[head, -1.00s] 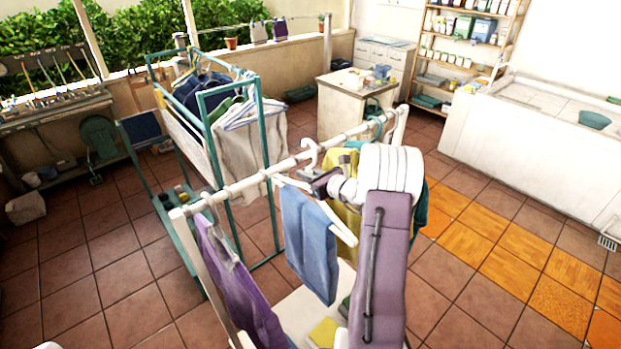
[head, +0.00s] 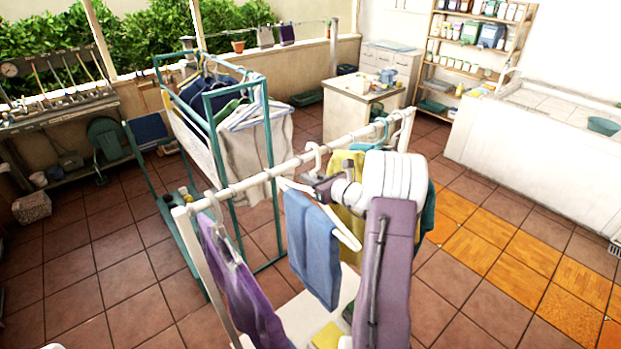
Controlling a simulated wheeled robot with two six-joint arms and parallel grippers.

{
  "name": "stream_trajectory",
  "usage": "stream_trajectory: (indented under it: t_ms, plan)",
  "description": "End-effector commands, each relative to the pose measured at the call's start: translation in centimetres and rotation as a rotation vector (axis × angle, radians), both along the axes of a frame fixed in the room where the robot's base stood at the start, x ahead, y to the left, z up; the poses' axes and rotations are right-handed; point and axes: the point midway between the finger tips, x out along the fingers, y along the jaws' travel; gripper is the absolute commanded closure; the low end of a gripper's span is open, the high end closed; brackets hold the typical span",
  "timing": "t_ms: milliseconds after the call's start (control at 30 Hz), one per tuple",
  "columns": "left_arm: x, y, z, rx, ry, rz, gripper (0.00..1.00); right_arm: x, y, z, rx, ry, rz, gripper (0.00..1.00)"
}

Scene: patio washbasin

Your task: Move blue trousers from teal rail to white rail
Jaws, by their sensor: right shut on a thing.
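The blue trousers (head: 311,245) hang folded over a white hanger (head: 344,232) at the white rail (head: 262,178), in the middle of the head view. My right gripper (head: 322,186) is shut on the hanger near its hook, just beside the rail. The hook is up at the rail's bar; I cannot tell whether the bar bears its weight. The teal rail (head: 206,128) stands behind to the left, with a white garment and dark blue and green clothes on it. My left gripper is not in view.
Purple clothing (head: 240,285) hangs at the white rail's near left end. Yellow (head: 345,205) and teal clothes hang toward its far end, partly behind my right arm. A white cabinet (head: 350,108) stands behind. Tiled floor is open to the left and right.

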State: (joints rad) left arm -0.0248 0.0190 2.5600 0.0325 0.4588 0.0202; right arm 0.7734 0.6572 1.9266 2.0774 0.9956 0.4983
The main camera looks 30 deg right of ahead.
Motion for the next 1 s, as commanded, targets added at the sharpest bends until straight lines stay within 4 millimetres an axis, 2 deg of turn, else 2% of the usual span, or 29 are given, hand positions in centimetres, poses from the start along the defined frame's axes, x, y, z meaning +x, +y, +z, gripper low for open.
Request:
stream_trajectory:
  t_ms: [133, 433, 467, 533, 867, 1000]
  plan:
    - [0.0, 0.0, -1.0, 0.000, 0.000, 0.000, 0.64, 0.0, 0.0, -0.8, -0.002, -0.003, 0.000, 1.00]
    - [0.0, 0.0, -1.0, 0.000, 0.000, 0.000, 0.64, 0.0, 0.0, -0.8, -0.002, -0.004, 0.000, 1.00]
    - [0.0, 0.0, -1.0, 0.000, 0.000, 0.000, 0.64, 0.0, 0.0, -0.8, -0.002, -0.003, 0.000, 0.80]
    - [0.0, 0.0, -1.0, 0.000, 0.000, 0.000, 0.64, 0.0, 0.0, -0.8, -0.001, -0.003, 0.000, 0.61]
    - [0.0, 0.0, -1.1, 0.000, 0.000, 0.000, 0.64, -0.2, 0.0, -1.1, 0.001, 0.002, -0.001, 0.60]
    - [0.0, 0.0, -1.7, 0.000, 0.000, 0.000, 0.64, -2.0, -0.3, -1.2, -0.001, 0.001, -0.003, 0.60]
